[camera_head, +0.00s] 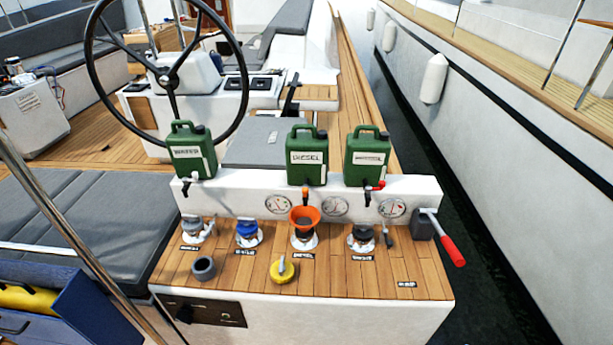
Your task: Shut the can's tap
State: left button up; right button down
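Three green cans with white labels stand in a row on the white ledge: a left can (191,152), a middle can (306,156) whose label reads DIESEL, and a right can (366,157). Each has a small tap at its lower front: a dark one (185,188), an orange one (305,196) and a red-handled one (375,186). The orange tap's handle looks upright, and the red handle lies sideways. An orange funnel (305,217) sits in the filler (304,240) below the middle can. I cannot make out any flow. Neither of my grippers is in view.
Along the teak deck (345,275) are a grey filler (192,229), a blue-capped filler (247,233) and a dark filler (361,238). A grey ring-shaped cap (204,268) and a yellow cap (283,270) lie in front. A red-handled lever (447,243) juts out right. A steering wheel (172,75) stands behind.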

aim_at(305, 188)
jog(key=z, duration=0.5)
jog(key=k, duration=0.6)
jog(key=z, duration=0.7)
jog(key=i, duration=1)
jog(key=u, duration=0.8)
